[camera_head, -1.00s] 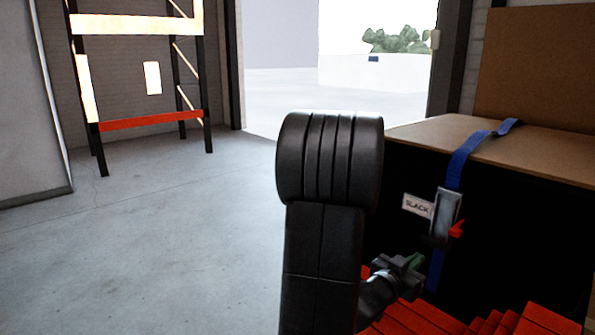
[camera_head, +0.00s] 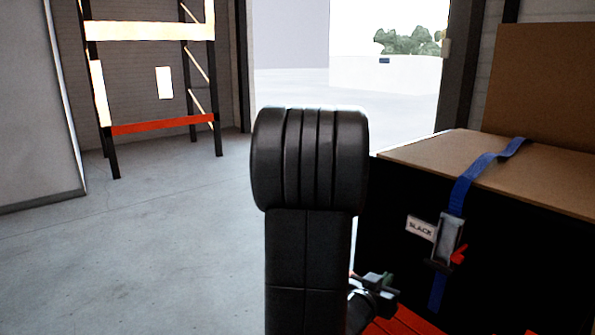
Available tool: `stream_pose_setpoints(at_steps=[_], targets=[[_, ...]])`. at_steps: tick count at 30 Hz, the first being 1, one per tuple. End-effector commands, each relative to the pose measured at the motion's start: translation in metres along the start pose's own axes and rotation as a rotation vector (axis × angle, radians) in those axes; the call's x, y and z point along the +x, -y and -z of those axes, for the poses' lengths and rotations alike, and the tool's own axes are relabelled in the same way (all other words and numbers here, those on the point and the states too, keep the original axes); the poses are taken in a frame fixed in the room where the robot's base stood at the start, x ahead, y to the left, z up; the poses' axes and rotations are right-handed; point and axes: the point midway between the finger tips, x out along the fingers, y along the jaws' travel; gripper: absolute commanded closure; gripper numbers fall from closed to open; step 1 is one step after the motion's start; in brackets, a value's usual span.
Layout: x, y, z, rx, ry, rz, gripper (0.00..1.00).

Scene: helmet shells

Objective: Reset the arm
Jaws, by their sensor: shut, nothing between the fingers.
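My arm rises dark through the middle of the head view. My gripper (camera_head: 377,283) shows small and partly hidden at its lower right, behind my own arm link. It is shut with nothing held. It is in front of the dark side of the crate, above red slats at the bottom edge. No helmet shell is in view.
A black crate with a brown top (camera_head: 440,158) stands at the right. A blue strap (camera_head: 470,180) with a buckle and a "SLACK" tag (camera_head: 420,228) hangs down its side. A rack (camera_head: 160,127) stands at the back left. The grey floor (camera_head: 170,240) at the left is clear.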

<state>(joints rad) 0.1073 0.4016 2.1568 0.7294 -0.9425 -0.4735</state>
Motion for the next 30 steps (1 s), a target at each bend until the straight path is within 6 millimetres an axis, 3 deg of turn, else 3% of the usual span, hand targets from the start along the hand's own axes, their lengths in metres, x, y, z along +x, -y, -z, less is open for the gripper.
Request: stream_pose_setpoints(at_steps=[1, 8, 30], targets=[[0.001, 0.001, 0.009, -0.012, 0.013, 0.016, 1.00], [0.007, 0.007, 0.017, -0.057, 0.063, 0.075, 1.00], [0.007, 0.019, 0.015, -0.059, 0.098, 0.127, 1.00]])
